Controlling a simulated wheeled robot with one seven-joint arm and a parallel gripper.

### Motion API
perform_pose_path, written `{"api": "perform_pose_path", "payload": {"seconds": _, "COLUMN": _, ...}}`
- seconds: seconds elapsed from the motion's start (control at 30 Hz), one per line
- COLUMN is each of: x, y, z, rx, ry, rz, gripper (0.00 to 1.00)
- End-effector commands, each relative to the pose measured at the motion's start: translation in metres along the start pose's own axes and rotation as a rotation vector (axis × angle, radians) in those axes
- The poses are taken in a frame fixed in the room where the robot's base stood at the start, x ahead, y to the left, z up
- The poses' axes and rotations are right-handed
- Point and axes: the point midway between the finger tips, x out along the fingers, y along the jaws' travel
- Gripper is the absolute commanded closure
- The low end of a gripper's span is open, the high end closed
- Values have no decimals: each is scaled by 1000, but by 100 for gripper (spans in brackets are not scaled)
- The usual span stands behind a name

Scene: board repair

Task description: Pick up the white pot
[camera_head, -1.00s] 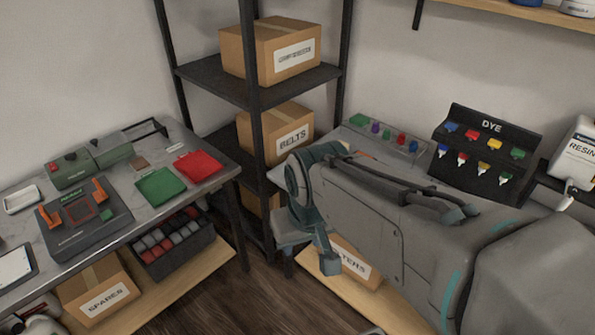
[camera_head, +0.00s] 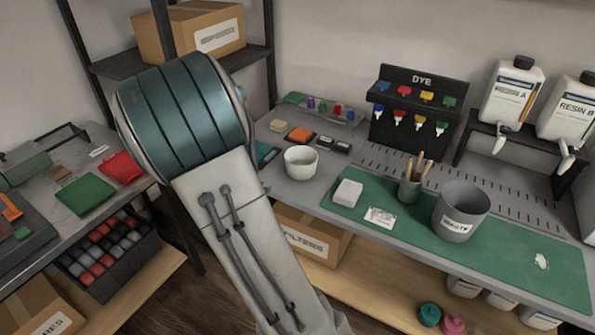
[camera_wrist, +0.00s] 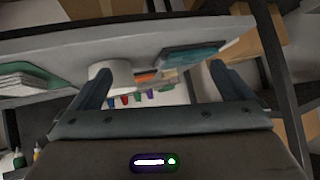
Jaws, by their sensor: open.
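The white pot (camera_head: 301,162) stands upright on the grey workbench, left of the green mat, in the head view. It looks like a small round bowl with an open top. In the wrist view the white pot (camera_wrist: 118,72) shows beyond the left finger, which overlaps part of it. My gripper (camera_wrist: 160,70) is open, with nothing seen between its fingers. The pot lies off to the left of the middle of the gap, apart from the gripper as far as I can tell. In the head view my arm hides the gripper.
The green mat (camera_head: 480,246) holds a grey bucket (camera_head: 460,213), a brush cup (camera_head: 409,188) and a white block (camera_head: 348,192). The dye rack (camera_head: 412,112) stands at the back. A black shelf post (camera_head: 176,120) is at left.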

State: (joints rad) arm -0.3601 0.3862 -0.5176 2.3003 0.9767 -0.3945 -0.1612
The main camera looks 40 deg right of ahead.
Motion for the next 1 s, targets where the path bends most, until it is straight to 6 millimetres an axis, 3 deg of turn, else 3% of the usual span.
{"api": "perform_pose_path", "payload": {"seconds": 0.03, "x": 18, "y": 13, "z": 3, "rx": -1, "ry": 70, "rz": 66, "gripper": 0}}
{"api": "perform_pose_path", "payload": {"seconds": 0.1, "x": 31, "y": 30, "z": -4, "rx": 5, "ry": 167, "rz": 148, "gripper": 0}}
{"api": "perform_pose_path", "payload": {"seconds": 0.3, "x": 42, "y": 60, "z": -21, "rx": -2, "ry": 366, "rz": 305, "gripper": 0}}
{"api": "perform_pose_path", "payload": {"seconds": 0.47, "x": 48, "y": 70, "z": -29, "rx": -4, "ry": 421, "rz": 347, "gripper": 0}}
{"api": "perform_pose_path", "payload": {"seconds": 0.8, "x": 101, "y": 92, "z": -54, "rx": -3, "ry": 424, "rz": 350, "gripper": 0}}
{"api": "perform_pose_path", "payload": {"seconds": 1.0, "x": 115, "y": 97, "z": -61, "rx": -4, "ry": 421, "rz": 347, "gripper": 0}}
